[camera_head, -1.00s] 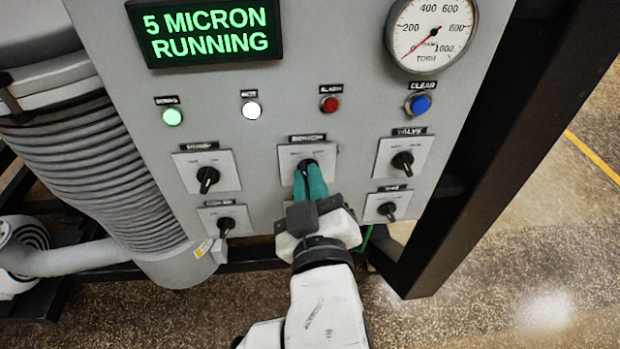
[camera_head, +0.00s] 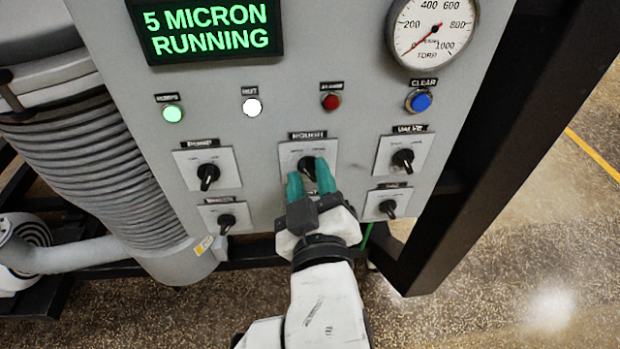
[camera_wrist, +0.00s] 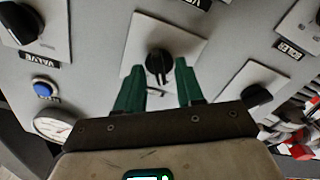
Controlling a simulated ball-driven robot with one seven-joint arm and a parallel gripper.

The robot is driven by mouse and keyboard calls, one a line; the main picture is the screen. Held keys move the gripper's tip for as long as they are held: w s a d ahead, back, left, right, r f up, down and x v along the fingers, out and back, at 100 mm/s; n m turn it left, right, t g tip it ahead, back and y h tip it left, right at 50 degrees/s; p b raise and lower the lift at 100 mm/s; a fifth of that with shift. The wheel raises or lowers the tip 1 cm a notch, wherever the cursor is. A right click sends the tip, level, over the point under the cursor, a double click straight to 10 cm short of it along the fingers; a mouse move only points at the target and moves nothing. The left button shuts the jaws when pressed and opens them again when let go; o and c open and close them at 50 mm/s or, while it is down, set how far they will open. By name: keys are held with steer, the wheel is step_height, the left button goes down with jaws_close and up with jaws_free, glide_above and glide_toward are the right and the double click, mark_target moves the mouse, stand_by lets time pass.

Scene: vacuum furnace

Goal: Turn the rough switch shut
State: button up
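The rough switch is a black rotary knob (camera_head: 309,165) on a pale square plate under a label reading ROUGH, in the middle of the grey panel. Its knob also shows in the wrist view (camera_wrist: 159,63), between and beyond my fingers. My gripper (camera_head: 309,180) has two green fingers spread apart in front of this switch, and it is open. In the wrist view my gripper (camera_wrist: 156,80) has a clear gap between the fingers, with the knob seen in that gap. I cannot tell whether a finger touches the knob.
The valve switch (camera_head: 403,158) is to the right and another black switch (camera_head: 208,175) is to the left, with more below. Coloured buttons, including a blue one (camera_head: 419,101), sit above. A display (camera_head: 207,30) reads 5 MICRON RUNNING. A dark frame post (camera_head: 480,150) stands at right.

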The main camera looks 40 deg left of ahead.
steer(key=b+v, duration=0.1)
steer(key=v, duration=0.9)
steer(key=shift+s+d+b, duration=0.25)
steer(key=shift+s+b, duration=0.05)
steer(key=shift+b, duration=0.1)
steer(key=w+d+f+m+g+h, duration=0.1)
steer(key=w+d+f+m+h, duration=0.35)
steer(key=d+f, duration=0.7)
steer(key=w+d+f+m+g+h, duration=0.2)
steer(key=d+f+m+h, duration=0.4)
steer(key=d+f, duration=0.55)
steer(key=s+d+f+m+g+h, duration=0.1)
steer(key=s+d+f+m+g, duration=0.2)
steer(key=s+d+f, duration=0.2)
steer(key=s+d+f+m+g+h, duration=0.2)
steer(key=s+d+f+m+g, duration=0.1)
steer(key=s+d, duration=0.8)
steer(key=d+f+g, duration=0.1)
steer(key=d+f, duration=0.1)
steer(key=d, duration=0.2)
steer(key=shift+g, duration=0.3)
